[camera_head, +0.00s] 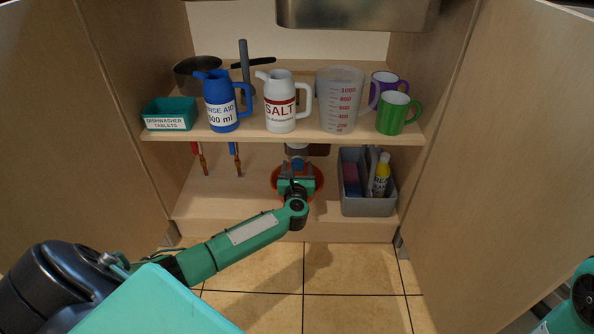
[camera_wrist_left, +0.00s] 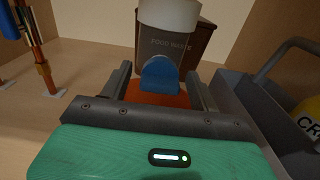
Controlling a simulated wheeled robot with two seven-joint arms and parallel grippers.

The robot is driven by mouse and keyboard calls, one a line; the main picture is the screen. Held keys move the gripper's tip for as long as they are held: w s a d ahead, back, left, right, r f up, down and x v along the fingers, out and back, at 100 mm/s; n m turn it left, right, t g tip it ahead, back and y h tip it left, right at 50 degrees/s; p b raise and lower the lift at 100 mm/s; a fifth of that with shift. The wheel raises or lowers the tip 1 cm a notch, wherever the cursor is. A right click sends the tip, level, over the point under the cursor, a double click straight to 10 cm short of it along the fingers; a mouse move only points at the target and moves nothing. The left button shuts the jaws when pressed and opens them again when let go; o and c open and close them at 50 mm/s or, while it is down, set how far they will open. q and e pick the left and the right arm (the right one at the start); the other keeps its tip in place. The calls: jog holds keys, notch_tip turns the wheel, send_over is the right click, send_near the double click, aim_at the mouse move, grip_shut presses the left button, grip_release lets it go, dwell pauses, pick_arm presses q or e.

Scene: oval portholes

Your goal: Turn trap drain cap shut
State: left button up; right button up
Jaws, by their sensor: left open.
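The blue drain cap (camera_head: 297,164) sits low under the sink, below the pale trap (camera_head: 296,147). In the left wrist view the cap (camera_wrist_left: 159,73) has a rounded upright tab, with the white trap body (camera_wrist_left: 168,14) above it. My left gripper (camera_head: 296,172) reaches into the cabinet. Its fingers (camera_wrist_left: 158,72) are open, one on each side of the blue tab in that picture, with gaps visible between tab and fingers. How deep the tab lies between them I cannot tell. My right gripper is out of view.
An orange bowl (camera_head: 316,182) lies under the cap. A food waste box (camera_wrist_left: 205,40) stands behind. A grey caddy with bottles (camera_head: 367,206) is close on the right; pipes with red and blue valves (camera_head: 237,160) rise on the left. A shelf (camera_head: 200,135) with jugs and mugs is above.

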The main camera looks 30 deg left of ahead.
pick_arm(q)
jog(key=c, duration=0.9)
jog(key=shift+c, duration=0.2)
